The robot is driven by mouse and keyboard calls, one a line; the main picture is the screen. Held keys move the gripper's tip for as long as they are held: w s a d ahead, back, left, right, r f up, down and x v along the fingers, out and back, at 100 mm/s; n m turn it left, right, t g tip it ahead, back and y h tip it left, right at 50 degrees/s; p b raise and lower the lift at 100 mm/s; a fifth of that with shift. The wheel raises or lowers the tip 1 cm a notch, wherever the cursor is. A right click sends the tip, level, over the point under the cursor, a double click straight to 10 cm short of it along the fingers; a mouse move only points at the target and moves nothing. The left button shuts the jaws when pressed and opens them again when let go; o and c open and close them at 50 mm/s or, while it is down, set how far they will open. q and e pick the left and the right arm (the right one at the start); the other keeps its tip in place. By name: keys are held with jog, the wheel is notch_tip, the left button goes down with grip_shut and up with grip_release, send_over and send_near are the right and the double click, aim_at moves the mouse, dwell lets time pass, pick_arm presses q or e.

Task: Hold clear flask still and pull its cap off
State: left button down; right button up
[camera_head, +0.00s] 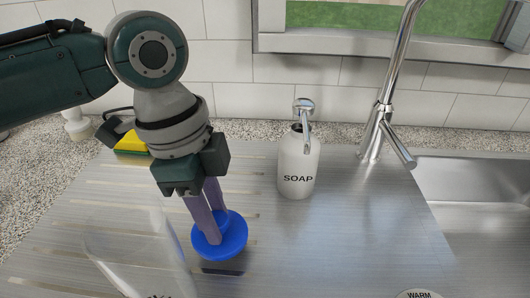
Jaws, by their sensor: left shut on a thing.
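The clear flask (135,255) is see-through and shows at the lower left, cut off by the bottom edge of the picture. It looks tilted, and its outline is faint. The blue cap (232,243), a round disc with a raised middle, is to the right of the flask's visible part. A gap shows between the two in this view. My left gripper (212,226) points down with its purple fingers shut on the cap's raised middle. Whether the cap touches the board below is hard to tell. My right gripper is not in view.
A white soap bottle (298,171) with a metal pump stands right of my left gripper. A chrome faucet (377,131) and steel sink (475,195) are at the right. A yellow sponge (131,144) lies behind my arm. The steel drainboard (345,245) is clear at centre right.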

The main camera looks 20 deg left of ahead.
pick_arm(q)
jog(key=shift+f, duration=1.45)
jog(key=shift+f+b, duration=0.2)
jog(key=shift+b, duration=0.1)
jog(key=c, duration=0.5)
grip_release()
jog(key=shift+r, duration=0.1)
jog(key=shift+c, duration=0.2)
